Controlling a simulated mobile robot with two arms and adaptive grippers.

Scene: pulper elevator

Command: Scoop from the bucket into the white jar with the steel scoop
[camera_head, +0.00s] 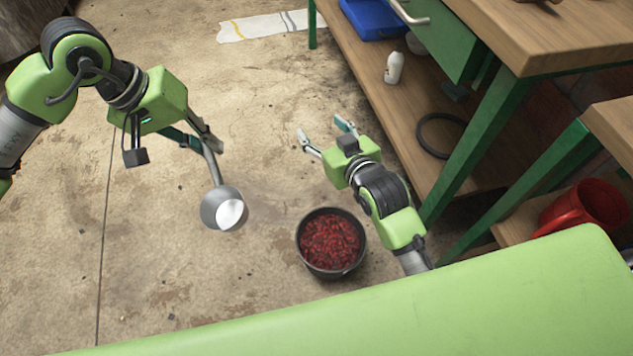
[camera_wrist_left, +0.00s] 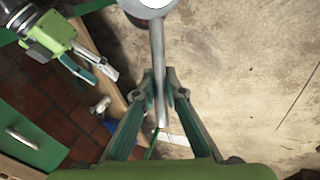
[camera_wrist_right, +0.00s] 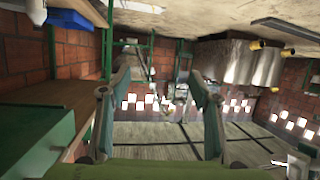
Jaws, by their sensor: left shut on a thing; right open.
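My left gripper (camera_head: 203,140) is shut on the handle of the steel scoop (camera_head: 210,210). The scoop hangs below it, left of the bucket and apart from it. A bright white patch shows in its bowl; I cannot tell whether it is glare. The handle runs up between the fingers in the left wrist view (camera_wrist_left: 158,65). The dark bucket (camera_head: 302,258), filled with red berry-like pieces, stands on the floor. My right gripper (camera_head: 327,134) is open and empty, beyond the bucket. A small white jar-like container (camera_head: 394,69) stands on the low wooden shelf.
A green-framed workbench (camera_head: 490,130) stands at the right. Its shelf holds a blue bin (camera_head: 372,18) and a black ring (camera_head: 440,137). A red container (camera_head: 587,205) sits at the far right. My green body fills the bottom right. The floor at left is clear.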

